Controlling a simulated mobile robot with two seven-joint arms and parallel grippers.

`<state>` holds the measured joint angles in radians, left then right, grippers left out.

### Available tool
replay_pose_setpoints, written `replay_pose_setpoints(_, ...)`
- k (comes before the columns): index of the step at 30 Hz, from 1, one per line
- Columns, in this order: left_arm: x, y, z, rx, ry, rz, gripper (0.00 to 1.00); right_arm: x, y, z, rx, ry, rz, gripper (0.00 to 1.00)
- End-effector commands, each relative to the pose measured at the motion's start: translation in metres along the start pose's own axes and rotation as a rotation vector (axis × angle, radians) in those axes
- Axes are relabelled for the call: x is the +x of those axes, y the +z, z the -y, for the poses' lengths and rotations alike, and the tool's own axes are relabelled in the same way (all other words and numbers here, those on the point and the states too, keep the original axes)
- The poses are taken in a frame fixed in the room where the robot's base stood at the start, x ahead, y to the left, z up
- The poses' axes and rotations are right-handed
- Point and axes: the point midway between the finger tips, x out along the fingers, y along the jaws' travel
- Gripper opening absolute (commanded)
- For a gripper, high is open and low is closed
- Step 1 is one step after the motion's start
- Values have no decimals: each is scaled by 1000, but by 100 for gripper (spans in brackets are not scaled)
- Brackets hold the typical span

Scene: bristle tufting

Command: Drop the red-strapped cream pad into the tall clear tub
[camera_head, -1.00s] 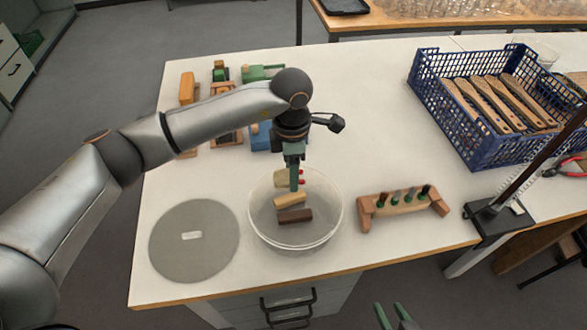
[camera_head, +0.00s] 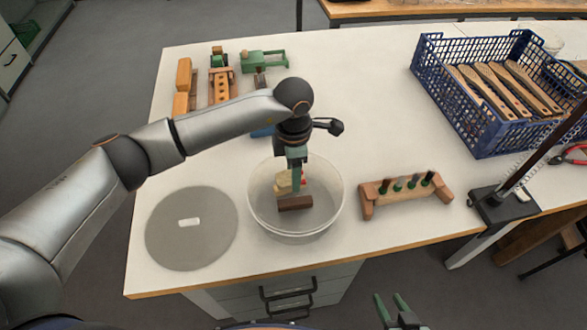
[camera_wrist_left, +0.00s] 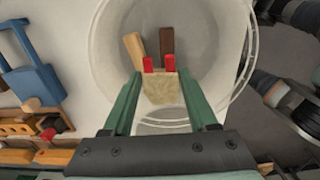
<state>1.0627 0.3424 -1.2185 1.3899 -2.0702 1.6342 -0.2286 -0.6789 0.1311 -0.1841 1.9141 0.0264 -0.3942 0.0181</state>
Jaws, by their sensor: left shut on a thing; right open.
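The tall clear tub (camera_head: 331,220) stands open on the white table in front of my left arm. My left gripper (camera_head: 297,186) points down inside its mouth, shut on the cream pad (camera_head: 283,184). In the left wrist view the pad (camera_wrist_left: 163,89) sits between the green fingers, its two red straps showing at its far edge. A brown block (camera_head: 296,203) and a tan block (camera_wrist_left: 133,50) lie in the tub; the tan one is mostly hidden in the head view. Any gap under the pad is unclear. My right gripper (camera_head: 391,300) is open and empty at the bottom edge.
A round grey disc (camera_head: 190,245) with a white label lies left of the tub. A wooden rack (camera_head: 405,193) with dark pegs stands to its right. A blue crate (camera_head: 440,100) of wooden brushes is at the back right. Wooden toys (camera_head: 223,85) stand behind my left arm.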

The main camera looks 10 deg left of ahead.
Motion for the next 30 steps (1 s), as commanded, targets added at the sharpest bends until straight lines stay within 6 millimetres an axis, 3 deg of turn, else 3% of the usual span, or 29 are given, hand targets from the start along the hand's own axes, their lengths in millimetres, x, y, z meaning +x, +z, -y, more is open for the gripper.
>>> replay_pose_setpoints(2,-1,0,0,0,0,0,0,0,0,0,0,0,0,46)
replay_pose_setpoints(3,-1,0,0,0,0,0,63,0,0,0,0,0,0,46)
replay_pose_setpoints(11,-1,0,0,0,0,0,92,0,0,0,0,0,0,46)
replay_pose_setpoints(22,-8,0,-1,0,1,1,94,1,1,0,0,0,0,46)
replay_pose_setpoints(30,-59,1,-1,1,6,3,94,6,7,0,0,0,0,46)
